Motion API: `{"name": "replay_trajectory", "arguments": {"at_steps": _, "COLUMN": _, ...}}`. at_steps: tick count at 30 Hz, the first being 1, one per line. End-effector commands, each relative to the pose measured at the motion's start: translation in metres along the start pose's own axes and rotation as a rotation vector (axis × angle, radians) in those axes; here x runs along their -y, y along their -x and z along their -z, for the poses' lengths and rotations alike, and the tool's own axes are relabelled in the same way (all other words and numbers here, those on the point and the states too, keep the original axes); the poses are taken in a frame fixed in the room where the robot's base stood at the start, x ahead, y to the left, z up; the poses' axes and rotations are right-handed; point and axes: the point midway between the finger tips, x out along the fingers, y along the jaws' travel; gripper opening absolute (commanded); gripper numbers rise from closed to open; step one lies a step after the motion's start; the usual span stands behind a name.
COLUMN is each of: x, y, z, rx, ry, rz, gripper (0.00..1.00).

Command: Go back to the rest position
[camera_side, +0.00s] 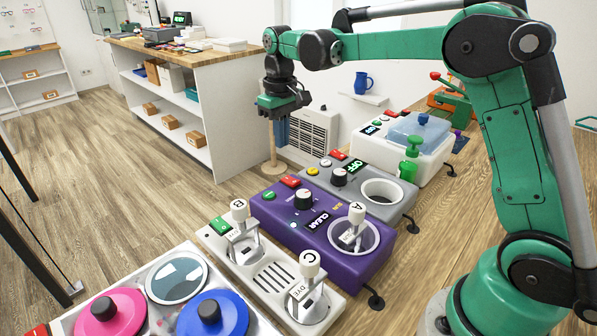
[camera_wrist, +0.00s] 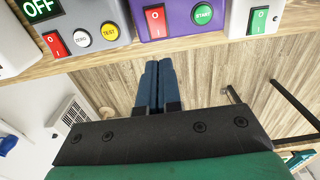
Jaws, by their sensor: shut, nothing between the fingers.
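My gripper (camera_side: 281,138) hangs in the air in the side view, pointing down, behind the row of machines and in front of the white counter. In the wrist view its two blue fingers (camera_wrist: 158,66) lie side by side, closed together with nothing held. The fingertips are apart from the machines, with the wooden floor behind them.
The purple machine (camera_side: 283,226) holds the handle marked A (camera_side: 357,213). The grey machine (camera_side: 390,207) reads OFF. The cream stand (camera_side: 250,283) holds handles B and C. A pink lid (camera_side: 128,308) and blue lid (camera_side: 232,318) are at front left. A white counter (camera_side: 232,115) stands behind.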

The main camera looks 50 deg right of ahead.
Motion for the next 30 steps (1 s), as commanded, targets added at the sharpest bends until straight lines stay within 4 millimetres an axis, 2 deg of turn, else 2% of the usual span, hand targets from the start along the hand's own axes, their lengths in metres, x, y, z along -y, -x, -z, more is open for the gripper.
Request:
{"name": "replay_trajectory", "arguments": {"at_steps": 10, "x": 0.000, "y": 0.002, "z": -0.001, "rx": -0.003, "ry": 0.000, "rz": 0.000, "gripper": 0.00}}
{"name": "replay_trajectory", "arguments": {"at_steps": 14, "x": 0.004, "y": 0.010, "z": -0.009, "rx": -0.039, "ry": 0.001, "rz": -0.004, "gripper": 0.00}}
{"name": "replay_trajectory", "arguments": {"at_steps": 17, "x": 0.010, "y": 0.021, "z": -0.024, "rx": -0.103, "ry": 0.001, "rz": -0.009, "gripper": 0.00}}
{"name": "replay_trajectory", "arguments": {"at_steps": 22, "x": 0.023, "y": 0.034, "z": -0.062, "rx": -0.254, "ry": 0.002, "rz": -0.016, "gripper": 0.00}}
{"name": "replay_trajectory", "arguments": {"at_steps": 26, "x": 0.032, "y": 0.033, "z": -0.093, "rx": -0.371, "ry": 0.002, "rz": -0.016, "gripper": 0.00}}
{"name": "replay_trajectory", "arguments": {"at_steps": 30, "x": 0.039, "y": 0.023, "z": -0.122, "rx": -0.488, "ry": 0.001, "rz": -0.011, "gripper": 0.00}}
